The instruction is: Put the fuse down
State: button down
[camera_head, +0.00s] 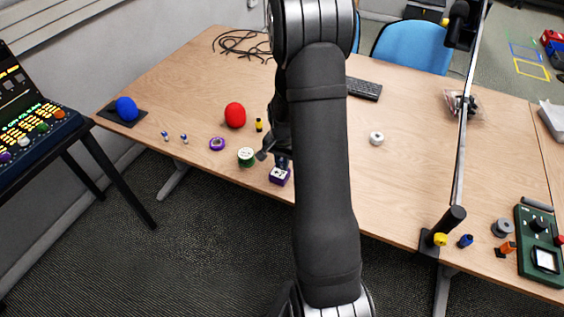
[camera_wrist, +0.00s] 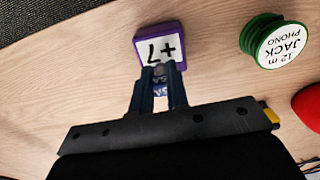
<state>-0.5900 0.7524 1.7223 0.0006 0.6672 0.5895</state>
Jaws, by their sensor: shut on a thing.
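My gripper (camera_wrist: 158,78) is shut on the fuse (camera_wrist: 160,91), a small blue piece with a pale label, partly hidden between the fingers. In the wrist view the fingertips are next to a purple block (camera_wrist: 180,62) with a white "+7" face; I cannot tell if the fuse touches it. In the head view the purple block (camera_head: 279,176) is at the table's near edge, just below my gripper (camera_head: 283,160), which my arm partly hides.
A green "JACK PHONO" spool (camera_head: 246,157) stands left of the block, with a purple ring (camera_head: 217,144), a red ball (camera_head: 235,115) and a small yellow-black piece (camera_head: 259,125) nearby. A white ring (camera_head: 376,138) lies right of my arm. The wooden table (camera_head: 195,75) has clear room behind.

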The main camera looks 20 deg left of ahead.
jog(key=shift+f, duration=0.1)
jog(key=c, duration=1.4)
grip_release()
notch_tip(320, 180, up, 12)
jog(key=shift+r, duration=0.2)
